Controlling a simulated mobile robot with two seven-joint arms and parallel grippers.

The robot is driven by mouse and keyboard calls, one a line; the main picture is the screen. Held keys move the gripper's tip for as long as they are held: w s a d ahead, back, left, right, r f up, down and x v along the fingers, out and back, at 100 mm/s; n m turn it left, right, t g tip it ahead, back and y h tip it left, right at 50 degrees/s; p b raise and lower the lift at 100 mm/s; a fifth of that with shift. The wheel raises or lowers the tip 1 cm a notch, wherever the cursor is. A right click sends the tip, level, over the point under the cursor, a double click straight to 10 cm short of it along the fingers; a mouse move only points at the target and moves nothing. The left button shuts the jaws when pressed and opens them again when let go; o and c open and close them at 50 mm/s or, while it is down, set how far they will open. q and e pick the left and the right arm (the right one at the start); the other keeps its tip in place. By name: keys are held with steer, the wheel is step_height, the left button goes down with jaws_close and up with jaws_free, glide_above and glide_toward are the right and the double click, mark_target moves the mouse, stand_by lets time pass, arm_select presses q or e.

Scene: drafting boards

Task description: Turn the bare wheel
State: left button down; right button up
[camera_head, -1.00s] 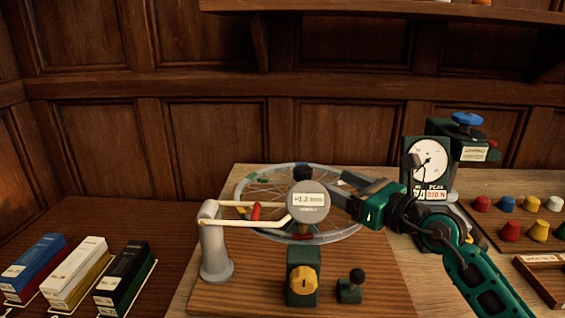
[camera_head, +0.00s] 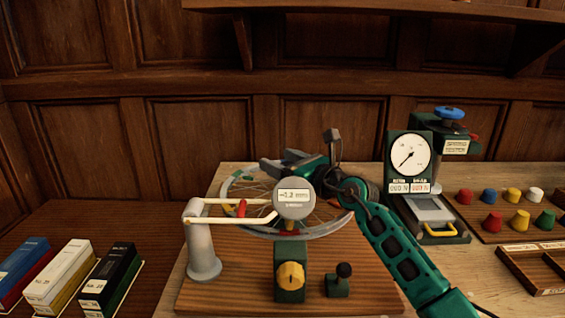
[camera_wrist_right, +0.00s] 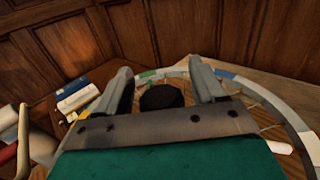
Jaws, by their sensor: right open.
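The bare spoked wheel (camera_head: 326,229) lies flat over the wooden board, its pale rim carrying small coloured marks; its rim also shows in the right wrist view (camera_wrist_right: 240,85). My right gripper (camera_head: 282,162) reaches over the wheel from the right, its fingers open. In the right wrist view my open fingers (camera_wrist_right: 162,80) stand on either side of a black round knob or hub (camera_wrist_right: 162,98) at the wheel's middle. I cannot tell whether they touch it. A round dial gauge reading about -1.2 mm (camera_head: 294,199) hides part of the wheel. My left gripper is not in view.
A grey post (camera_head: 202,245) with pale arms stands front left of the wheel. A yellow-knob block (camera_head: 290,276) and a small black-topped lever (camera_head: 341,278) stand in front. A green dial press (camera_head: 409,155) is at right, boxes (camera_head: 62,270) at left.

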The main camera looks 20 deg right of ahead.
steer(key=shift+c, duration=0.2)
jaws_close()
stand_by(0.4)
